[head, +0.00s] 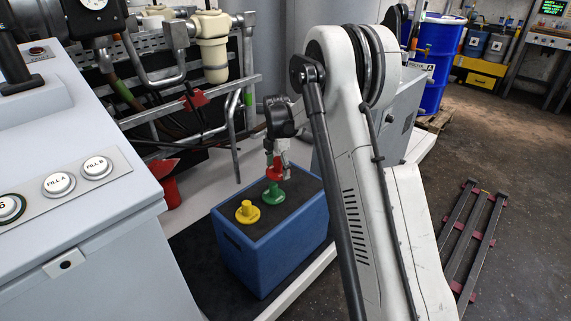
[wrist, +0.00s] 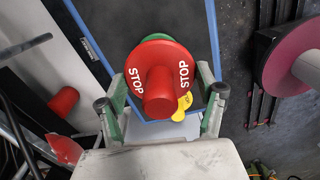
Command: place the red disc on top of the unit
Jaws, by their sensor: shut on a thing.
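The red disc (wrist: 158,76), marked STOP and with a red knob in its middle, sits between the two fingers of my gripper (wrist: 163,92) in the wrist view. My gripper is shut on it. In the head view the red disc (head: 274,171) hangs below my gripper (head: 276,158), over the green disc (head: 273,193); I cannot tell if the two touch. The green disc and a yellow disc (head: 247,212) sit on the dark top of a blue box (head: 262,262). I cannot tell for sure which thing is the unit.
A grey console (head: 90,235) with push buttons stands at the left. Pipes and a filter housing (head: 211,45) are behind the box. A blue drum (head: 437,60) stands at the back right. A metal rack (head: 470,240) lies on the open floor at right.

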